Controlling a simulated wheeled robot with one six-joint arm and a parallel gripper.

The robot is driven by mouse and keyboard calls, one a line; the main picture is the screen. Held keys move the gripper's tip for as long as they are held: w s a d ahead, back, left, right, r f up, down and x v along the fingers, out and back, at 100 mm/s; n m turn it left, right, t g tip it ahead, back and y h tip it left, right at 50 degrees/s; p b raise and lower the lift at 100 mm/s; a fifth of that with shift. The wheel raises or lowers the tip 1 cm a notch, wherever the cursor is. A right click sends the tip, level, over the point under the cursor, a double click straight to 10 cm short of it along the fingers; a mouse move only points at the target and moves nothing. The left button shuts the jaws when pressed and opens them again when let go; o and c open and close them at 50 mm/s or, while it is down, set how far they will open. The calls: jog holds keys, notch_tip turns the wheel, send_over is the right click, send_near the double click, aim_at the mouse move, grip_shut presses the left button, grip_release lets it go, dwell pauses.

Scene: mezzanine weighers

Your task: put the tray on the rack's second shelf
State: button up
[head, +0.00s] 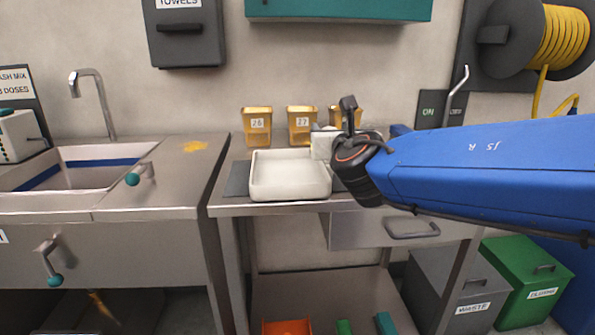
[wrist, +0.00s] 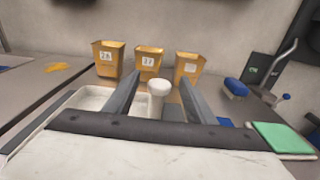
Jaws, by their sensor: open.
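A white, empty-looking tray (head: 290,178) with raised walls sits on the steel table, on a dark mat. In the wrist view, part of the tray (wrist: 92,98) shows at the left, partly behind the left finger. My gripper (wrist: 160,76) is open, its two grey fingers apart. A white post with a round top (wrist: 158,88) shows between the fingers in the wrist view; I cannot tell whether they touch it. In the head view my arm comes from the right and ends just right of the tray, hiding the fingers. I cannot identify the rack in either view.
Yellow bins (head: 257,125) stand along the wall behind the tray. A sink (head: 85,170) is at the left. The table's lower shelf (head: 285,290) holds an orange item and green items. Grey and green (head: 525,285) waste boxes stand at lower right. A green pad (wrist: 283,138) shows at right.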

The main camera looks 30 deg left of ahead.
jog(key=shift+f+x, duration=0.15)
jog(key=shift+x, duration=1.3)
jog(key=shift+f+x, duration=0.1)
jog(key=shift+x, duration=1.4)
jog(key=shift+c, duration=0.3)
grip_shut()
